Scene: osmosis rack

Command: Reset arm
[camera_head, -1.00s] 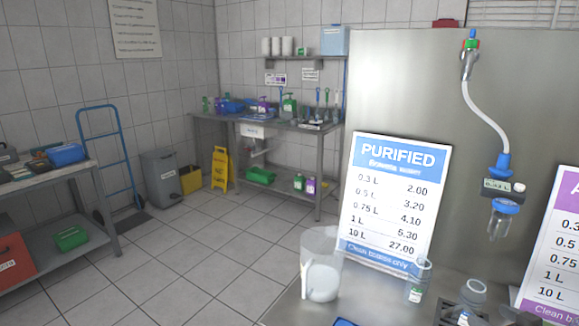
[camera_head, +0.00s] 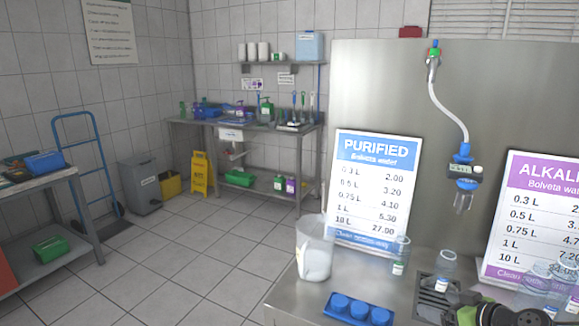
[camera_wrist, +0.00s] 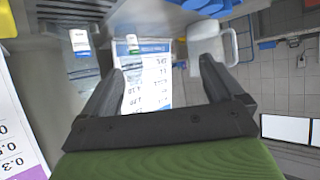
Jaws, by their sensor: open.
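My gripper (camera_wrist: 158,82) shows in the wrist view with its two dark fingers spread apart and nothing between them. The wrist view looks upside down. Beyond the fingers are the PURIFIED price board (camera_wrist: 148,75), a clear pitcher (camera_wrist: 212,42) and small bottles (camera_wrist: 80,42), all apart from the fingers. In the head view, a black and green part of my arm (camera_head: 490,314) shows at the bottom right edge; the fingers cannot be made out there.
The steel counter holds the pitcher (camera_head: 314,250), a blue holder (camera_head: 358,309), clear bottles (camera_head: 444,270) and the PURIFIED (camera_head: 372,190) and ALKALINE (camera_head: 535,220) boards. A hose with a nozzle (camera_head: 463,170) hangs on the steel panel.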

